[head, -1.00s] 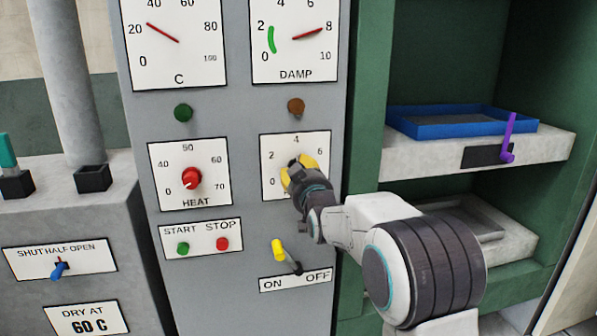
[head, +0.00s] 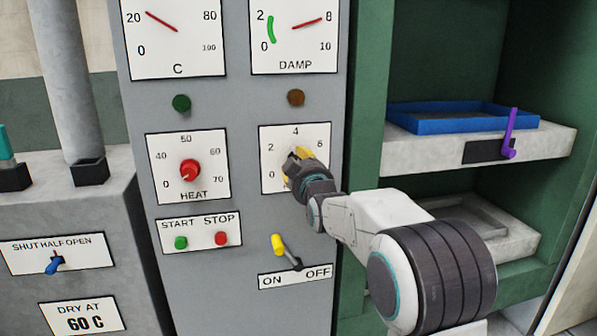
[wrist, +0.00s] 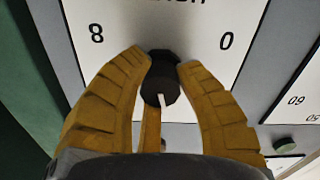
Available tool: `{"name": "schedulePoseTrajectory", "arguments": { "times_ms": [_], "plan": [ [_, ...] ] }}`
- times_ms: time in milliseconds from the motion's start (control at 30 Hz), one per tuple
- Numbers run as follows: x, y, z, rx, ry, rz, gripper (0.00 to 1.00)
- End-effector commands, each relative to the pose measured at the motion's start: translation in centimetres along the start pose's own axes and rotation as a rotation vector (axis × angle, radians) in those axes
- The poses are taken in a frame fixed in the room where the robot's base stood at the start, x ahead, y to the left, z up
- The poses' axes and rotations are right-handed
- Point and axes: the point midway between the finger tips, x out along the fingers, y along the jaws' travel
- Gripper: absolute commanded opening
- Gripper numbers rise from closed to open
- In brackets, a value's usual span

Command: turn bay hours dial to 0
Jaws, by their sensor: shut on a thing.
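The bay hours dial is a small black knob (wrist: 160,80) with a white pointer line, on a white plate (head: 268,140) right of the HEAT dial. The plate shows 0, 2, 4 and 6 in the head view; the wrist view shows it upside down, with 8 at left and 0 at right. My gripper (head: 296,165) is at the plate, its yellow fingers hiding the knob in the head view. In the wrist view my gripper (wrist: 162,88) is shut on the knob, fingers on both sides. The pointer line runs toward the picture's bottom, away from the 0; its exact reading is unclear.
The red HEAT knob (head: 189,171) is to the left. Below are START and STOP buttons (head: 201,239) and a yellow-tipped ON/OFF lever (head: 287,252). A brown lamp (head: 296,97) sits above the plate. Shelves with a blue tray (head: 462,125) and purple handle (head: 510,132) stand to the right.

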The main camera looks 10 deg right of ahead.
Motion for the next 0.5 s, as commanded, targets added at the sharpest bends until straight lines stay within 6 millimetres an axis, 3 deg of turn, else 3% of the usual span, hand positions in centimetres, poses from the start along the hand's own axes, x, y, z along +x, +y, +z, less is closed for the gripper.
{"name": "schedulePoseTrajectory", "arguments": {
  "times_ms": [500],
  "plan": [
    [0.05, -0.06, 0.45, -0.491, -0.002, 0.000, 0.00]
  ]
}}
